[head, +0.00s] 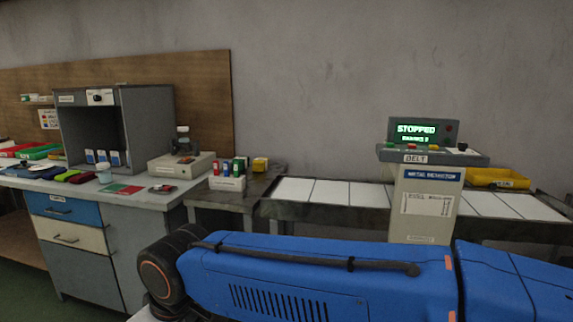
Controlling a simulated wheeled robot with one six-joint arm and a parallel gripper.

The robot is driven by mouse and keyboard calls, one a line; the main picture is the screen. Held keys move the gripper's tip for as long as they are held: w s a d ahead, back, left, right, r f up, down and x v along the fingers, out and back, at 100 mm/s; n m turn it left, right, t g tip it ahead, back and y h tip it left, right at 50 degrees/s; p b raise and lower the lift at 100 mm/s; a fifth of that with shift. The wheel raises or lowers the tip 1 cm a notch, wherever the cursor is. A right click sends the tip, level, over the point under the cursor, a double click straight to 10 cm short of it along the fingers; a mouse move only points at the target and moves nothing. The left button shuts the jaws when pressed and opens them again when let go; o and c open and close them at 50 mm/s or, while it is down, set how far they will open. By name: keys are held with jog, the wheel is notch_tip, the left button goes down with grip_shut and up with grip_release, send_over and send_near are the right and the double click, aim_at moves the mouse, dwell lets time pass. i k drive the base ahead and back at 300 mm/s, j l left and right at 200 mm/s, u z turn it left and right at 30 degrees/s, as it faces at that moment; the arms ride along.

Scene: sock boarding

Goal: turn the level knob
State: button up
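No knob carries a label that I can read as level. A dark round knob on a white plate (100,97) sits on the top front edge of the grey open cabinet (165,125) at the left. Another small dark knob (462,146) seems to sit at the right end of the belt control panel (436,158). That panel has a screen (416,131) reading STOPPED in green, and small coloured buttons. My blue arm crosses the lower right foreground. My gripper is out of the picture.
A worktable (150,187) with drawers holds coloured folded pieces and a beige device (181,165). A small box of coloured tubes (227,183) stands on a lower bench. A conveyor (330,193) with white panels runs along the wall. A yellow tray (498,178) lies at the right.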

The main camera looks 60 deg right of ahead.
aim_at(462, 146)
jog(key=k+z, duration=0.1)
jog(key=z, duration=2.75)
